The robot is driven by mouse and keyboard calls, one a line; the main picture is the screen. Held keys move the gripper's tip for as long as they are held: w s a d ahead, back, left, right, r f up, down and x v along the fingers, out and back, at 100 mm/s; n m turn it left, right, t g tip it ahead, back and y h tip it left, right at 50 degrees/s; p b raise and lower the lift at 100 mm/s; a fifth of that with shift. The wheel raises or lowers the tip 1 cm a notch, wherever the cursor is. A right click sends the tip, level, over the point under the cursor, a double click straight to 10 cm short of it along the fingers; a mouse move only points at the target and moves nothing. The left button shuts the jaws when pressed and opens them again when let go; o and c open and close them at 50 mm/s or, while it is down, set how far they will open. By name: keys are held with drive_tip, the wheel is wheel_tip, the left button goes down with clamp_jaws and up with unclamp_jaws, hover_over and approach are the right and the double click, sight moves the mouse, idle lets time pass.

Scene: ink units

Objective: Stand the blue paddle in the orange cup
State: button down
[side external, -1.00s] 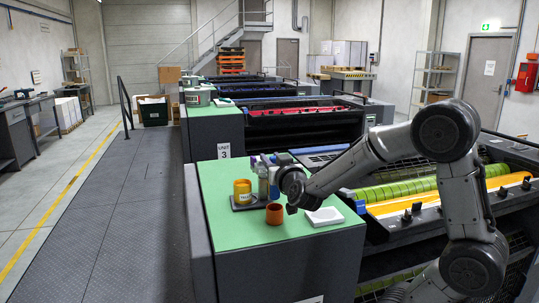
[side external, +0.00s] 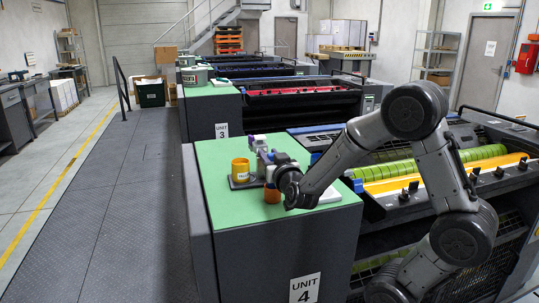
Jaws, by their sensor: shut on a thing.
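The green top (side external: 226,212) is clear at the front left.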

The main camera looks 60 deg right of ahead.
drive_tip(key=c, duration=0.5)
unclamp_jaws()
drive_tip(key=v, duration=1.4)
drive_tip(key=shift+d, duration=0.15)
